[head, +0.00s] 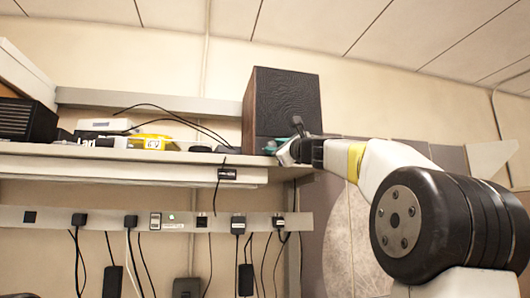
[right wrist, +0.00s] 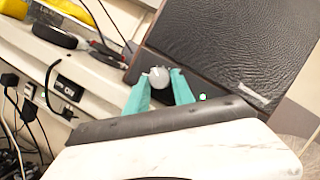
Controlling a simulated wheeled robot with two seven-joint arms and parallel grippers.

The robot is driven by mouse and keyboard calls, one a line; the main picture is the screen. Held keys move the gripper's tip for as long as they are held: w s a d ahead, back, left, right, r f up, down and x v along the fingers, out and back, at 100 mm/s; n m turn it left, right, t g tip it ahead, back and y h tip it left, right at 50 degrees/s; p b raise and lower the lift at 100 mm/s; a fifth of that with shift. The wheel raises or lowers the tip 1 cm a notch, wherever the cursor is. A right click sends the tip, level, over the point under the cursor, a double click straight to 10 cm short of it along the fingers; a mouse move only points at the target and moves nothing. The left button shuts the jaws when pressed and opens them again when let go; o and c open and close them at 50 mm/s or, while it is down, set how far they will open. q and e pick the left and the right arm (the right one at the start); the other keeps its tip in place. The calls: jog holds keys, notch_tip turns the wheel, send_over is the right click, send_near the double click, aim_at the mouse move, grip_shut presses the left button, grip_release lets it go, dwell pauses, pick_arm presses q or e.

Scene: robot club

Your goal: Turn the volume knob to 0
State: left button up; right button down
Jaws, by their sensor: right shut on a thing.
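The volume knob (right wrist: 159,77) is a small round grey knob low on the front of a dark speaker box. In the right wrist view my right gripper (right wrist: 160,82) has its two teal fingers on either side of the knob, shut on it. In the head view the speaker (head: 283,100) stands at the right end of the shelf, and my right gripper (head: 290,145) is at its lower front; the knob itself is hidden there. The knob's pointer or scale is too small to read. A small light (right wrist: 203,97) shows near the knob. My left gripper is not in view.
The shelf (head: 120,154) holds a black box (head: 28,120), a yellow item (head: 152,142) and cables to the left of the speaker. A power strip (head: 175,222) with several plugs and hanging cables runs along the wall below.

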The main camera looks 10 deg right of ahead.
jog(key=shift+n, duration=0.4)
jog(key=n+g, duration=0.1)
jog(key=n, duration=0.1)
jog(key=n+g+y, duration=0.1)
jog(key=n, duration=0.2)
jog(key=shift+w+d+r+y, duration=0.1)
jog(key=shift+d+r+y, duration=0.05)
jog(key=shift+y, duration=0.15)
jog(key=n+g, duration=0.2)
jog(key=n, duration=0.2)
jog(key=shift+r+n, duration=0.15)
jog(key=shift+n, duration=0.25)
jog(key=c, duration=1.4)
grip_release()
jog(key=shift+o, duration=0.2)
